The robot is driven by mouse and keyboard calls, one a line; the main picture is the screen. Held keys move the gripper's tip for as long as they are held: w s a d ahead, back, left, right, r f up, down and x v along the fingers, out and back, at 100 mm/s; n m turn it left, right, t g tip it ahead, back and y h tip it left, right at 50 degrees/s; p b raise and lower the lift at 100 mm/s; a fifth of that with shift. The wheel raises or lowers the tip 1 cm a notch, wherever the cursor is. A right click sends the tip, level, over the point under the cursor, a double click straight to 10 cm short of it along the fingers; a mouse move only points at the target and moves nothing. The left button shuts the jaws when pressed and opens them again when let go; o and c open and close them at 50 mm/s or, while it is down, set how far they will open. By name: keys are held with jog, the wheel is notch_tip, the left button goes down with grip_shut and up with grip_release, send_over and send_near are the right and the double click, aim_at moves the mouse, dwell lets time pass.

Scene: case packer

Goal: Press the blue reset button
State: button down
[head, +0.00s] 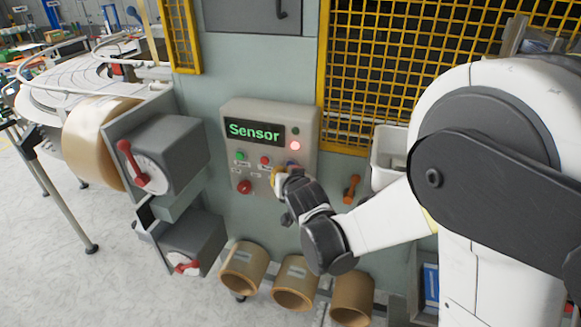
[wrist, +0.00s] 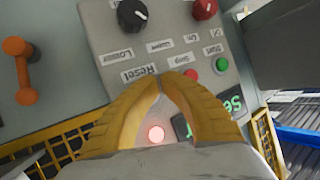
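The control panel (head: 228,112) is a light grey box with a green "Sensor" display (head: 254,132). My gripper (head: 277,177) is in front of its lower right part. In the wrist view the yellow fingers (wrist: 160,84) are shut with their tips together and nothing seen between them. The tips are right beside the "Reset" label (wrist: 138,73). The blue reset button is not visible in either view; the fingers seem to cover it. I cannot tell whether the tips touch the panel.
A red lamp (head: 295,146) is lit on the panel. A green button (head: 239,155), a red button (head: 264,160) and a red knob (head: 245,187) are near. An orange handle (head: 351,189) sticks out to the right. Grey boxes (head: 165,155) with red levers stand left; cardboard tubes (head: 243,268) lie below.

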jog(key=shift+w+d, duration=0.1)
jog(key=shift+w, duration=0.25)
dwell(0.6)
jog(key=shift+s+a, duration=0.3)
jog(key=shift+s, duration=0.55)
jog(key=shift+b, duration=0.3)
jog(key=s, duration=0.1)
jog(key=s+a, duration=0.1)
jog(key=s, duration=0.2)
jog(key=shift+s+a, duration=0.35)
jog(key=shift+d+b, duration=0.1)
jog(key=shift+b, duration=0.25)
